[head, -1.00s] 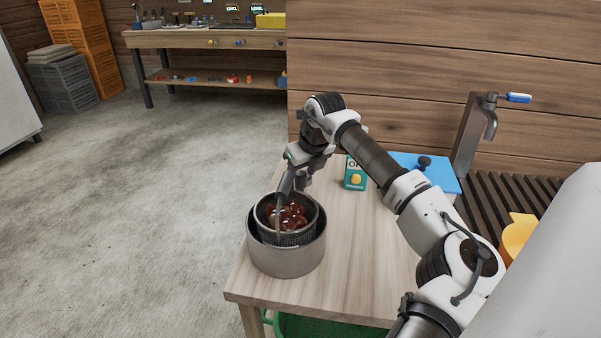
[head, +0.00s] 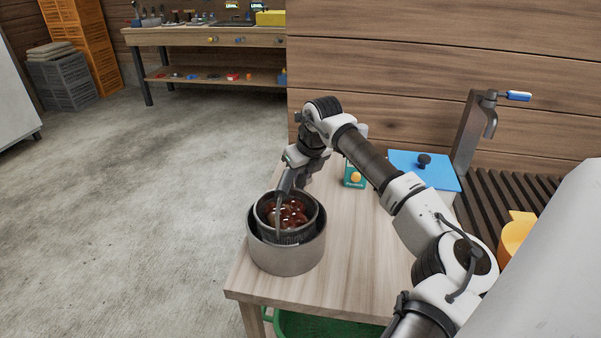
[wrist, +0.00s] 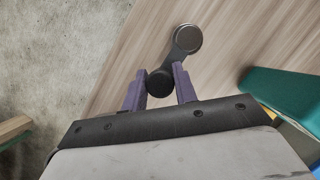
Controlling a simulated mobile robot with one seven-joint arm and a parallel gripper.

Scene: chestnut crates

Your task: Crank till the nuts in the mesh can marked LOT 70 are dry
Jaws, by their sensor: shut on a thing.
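A dark mesh can (head: 293,237) holding glossy brown nuts (head: 290,214) sits inside a wider grey metal tub (head: 288,262) on the wooden table. No lot mark can be read on it, and I cannot tell from here how wet the nuts are. My gripper (wrist: 160,84) is shut on the round black knob of a crank (wrist: 178,60), one purple finger on each side. The crank's short arm runs up to a round dark cap in the wrist view. In the head view my gripper (head: 284,188) is at the can's back rim, and its fingertips are hard to make out.
A teal box with a yellow button (head: 354,175) and a blue lid with a black knob (head: 424,172) stand behind on the table (head: 350,265). A tap (head: 490,115) is at the back right. A green basket (head: 320,326) is below.

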